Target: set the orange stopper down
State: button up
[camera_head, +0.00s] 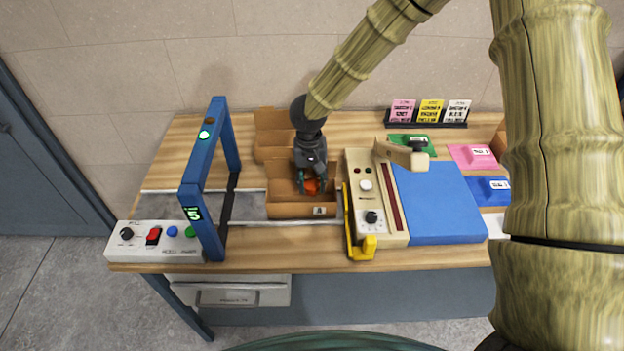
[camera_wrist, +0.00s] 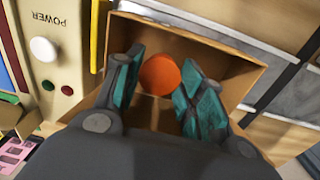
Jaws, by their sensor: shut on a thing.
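The orange stopper (camera_wrist: 159,76) is round and sits between the two teal fingertips of my gripper (camera_wrist: 157,85) in the wrist view. My gripper (camera_head: 311,182) is shut on it. In the head view the orange stopper (camera_head: 312,187) shows low inside an open cardboard box (camera_head: 303,211) marked A. The box walls surround the fingertips; its rim also shows in the wrist view (camera_wrist: 205,37). I cannot tell whether the stopper touches the box floor.
The box stands by a blue scanner-like arch (camera_head: 210,180) with a control panel (camera_head: 155,240). A beige press unit (camera_head: 375,205) with a yellow lever (camera_head: 355,235) and blue pad (camera_head: 437,203) is close on the right. Another cardboard box (camera_head: 272,133) is behind.

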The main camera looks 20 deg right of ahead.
aim_at(310, 184)
jog(key=shift+f, duration=0.5)
jog(key=o, duration=1)
jog(key=shift+r, duration=0.15)
notch_tip(310, 184, up, 13)
jog(key=b, duration=0.4)
jog(key=shift+a, duration=0.2)
